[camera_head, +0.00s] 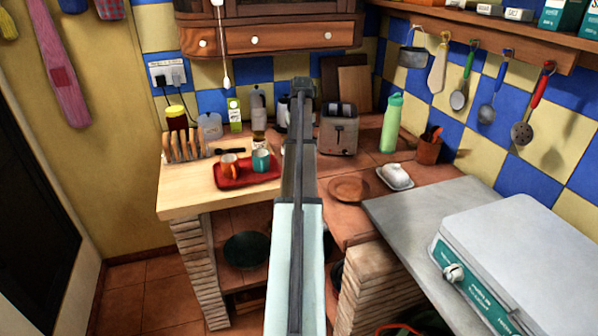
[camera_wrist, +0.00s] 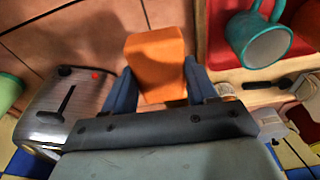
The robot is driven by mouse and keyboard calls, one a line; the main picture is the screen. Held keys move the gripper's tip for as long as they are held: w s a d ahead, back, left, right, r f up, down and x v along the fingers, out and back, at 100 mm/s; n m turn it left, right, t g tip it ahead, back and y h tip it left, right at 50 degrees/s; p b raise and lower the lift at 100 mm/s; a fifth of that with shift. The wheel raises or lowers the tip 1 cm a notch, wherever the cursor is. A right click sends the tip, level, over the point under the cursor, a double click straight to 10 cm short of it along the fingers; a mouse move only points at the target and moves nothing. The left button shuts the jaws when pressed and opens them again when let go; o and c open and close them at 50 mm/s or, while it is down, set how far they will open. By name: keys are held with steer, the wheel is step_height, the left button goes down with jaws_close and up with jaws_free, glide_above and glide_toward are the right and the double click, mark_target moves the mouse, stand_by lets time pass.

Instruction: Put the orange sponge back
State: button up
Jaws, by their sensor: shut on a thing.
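The orange sponge (camera_wrist: 157,60) is a block seen in the wrist view, between the two blue-grey fingers of my gripper (camera_wrist: 160,88). My gripper is shut on it, and the sponge's far end sticks out past the fingers. Tiled counter shows behind it; I cannot tell how high the sponge is above that surface. In the head view my arm crosses the middle of the picture, and the sponge and fingertips are hidden.
The toaster (camera_head: 339,131) stands beside my arm; it also shows in the wrist view (camera_wrist: 66,108). A red tray (camera_head: 232,183) holds an orange mug (camera_head: 229,165) and a teal mug (camera_head: 261,161). A brown plate (camera_head: 349,189), butter dish (camera_head: 396,176) and green bottle (camera_head: 391,123) stand right.

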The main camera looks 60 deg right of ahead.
steer(key=shift+f+n, duration=0.2)
steer(key=shift+n, duration=0.1)
steer(key=shift+f, duration=4.8)
steer(key=shift+f, duration=0.15)
steer(key=o, duration=1)
steer(key=r, duration=0.4)
steer(key=s+a+r, duration=0.1)
steer(key=r, duration=0.7)
steer(key=shift+s+a+r, duration=0.1)
steer(key=shift+s+a, duration=0.05)
